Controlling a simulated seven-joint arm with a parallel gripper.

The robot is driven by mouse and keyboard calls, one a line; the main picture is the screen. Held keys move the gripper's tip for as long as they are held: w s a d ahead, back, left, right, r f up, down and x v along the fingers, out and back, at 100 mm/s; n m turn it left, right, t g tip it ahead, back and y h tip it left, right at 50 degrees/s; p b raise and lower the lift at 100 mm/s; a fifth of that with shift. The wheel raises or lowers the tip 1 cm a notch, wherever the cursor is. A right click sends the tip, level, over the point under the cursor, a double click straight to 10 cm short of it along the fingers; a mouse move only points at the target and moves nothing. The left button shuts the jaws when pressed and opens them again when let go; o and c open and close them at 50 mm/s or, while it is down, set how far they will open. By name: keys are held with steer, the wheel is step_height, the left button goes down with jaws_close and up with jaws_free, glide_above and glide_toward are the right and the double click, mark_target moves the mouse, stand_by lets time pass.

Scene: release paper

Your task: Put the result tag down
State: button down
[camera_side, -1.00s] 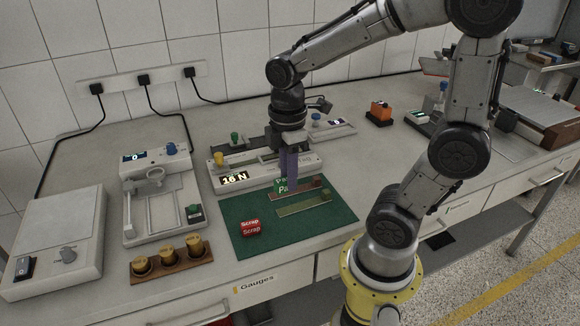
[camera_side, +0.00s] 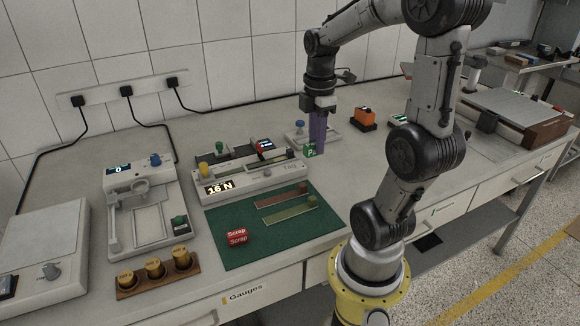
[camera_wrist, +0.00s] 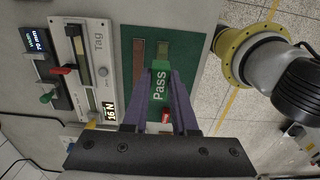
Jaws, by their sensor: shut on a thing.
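My gripper (camera_side: 317,150) is shut on the green Pass tag (camera_side: 309,151), beyond the right end of the force gauge. The tag's face shows "Pass" in white, and it also shows between the fingers in the wrist view (camera_wrist: 160,84). The fingers hide part of it in the side view. I cannot tell its exact height above the bench. The force gauge (camera_side: 253,183) reads 16 N and has a bare spot marked "Tag" (camera_side: 290,168) on its top. A red Scrap tag (camera_side: 237,238) sits on the green mat (camera_side: 262,245).
Two flat strips, one brown (camera_side: 281,195) and one olive (camera_side: 290,209), lie on the mat. A blue-knobbed gauge (camera_side: 299,127) stands close behind my gripper. An orange block (camera_side: 363,117) stands to the right. Brass weights (camera_side: 154,268) stand at front left.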

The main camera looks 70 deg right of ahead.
steer(key=w+d+f, duration=0.5)
steer(key=w+d, duration=0.1)
steer(key=d, duration=0.1)
glide_above(292, 167)
steer(key=f, duration=0.4)
steer(key=shift+s+a, duration=0.2)
steer(key=shift+a, duration=0.05)
steer(key=shift+w+d+f, duration=0.15)
steer(key=shift+f, duration=0.85)
steer(key=shift+w+d+f, duration=0.1)
steer(key=shift+d+f, duration=0.05)
steer(key=shift+f, duration=0.85)
steer(key=shift+f, duration=0.15)
steer(key=c, duration=0.7)
jaws_free()
